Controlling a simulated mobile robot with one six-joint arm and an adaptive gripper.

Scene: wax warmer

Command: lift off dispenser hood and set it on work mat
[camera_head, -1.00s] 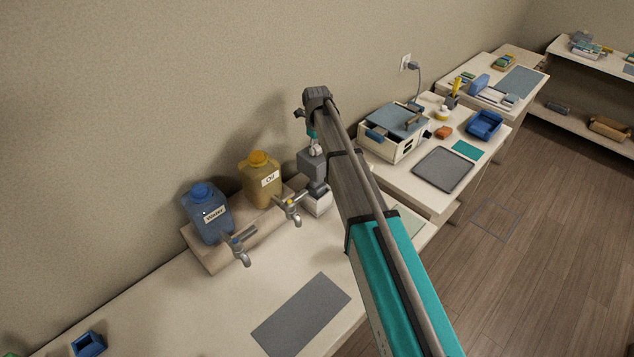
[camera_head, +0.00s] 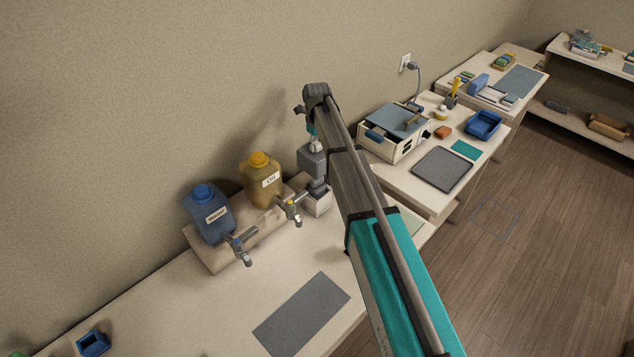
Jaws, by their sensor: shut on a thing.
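The dispenser hood (camera_head: 311,161) is a grey block held just above the dispenser (camera_head: 317,202), which has a white base and a grey upper part. My gripper (camera_head: 315,146) is above the hood and shut on it; its fingertips are small and partly hidden by my arm. A narrow space shows between the hood and the dispenser's lower body, though I cannot tell whether they are fully apart. A flat grey work mat (camera_head: 301,314) lies bare on the near bench, to the front of the dispenser.
A water jug (camera_head: 207,214) and an oil jug (camera_head: 262,180) with taps stand on a wooden riser left of the dispenser. A small blue box (camera_head: 93,343) sits at the bench's left. A white warmer box (camera_head: 390,146) and grey tray (camera_head: 443,169) are on the farther table.

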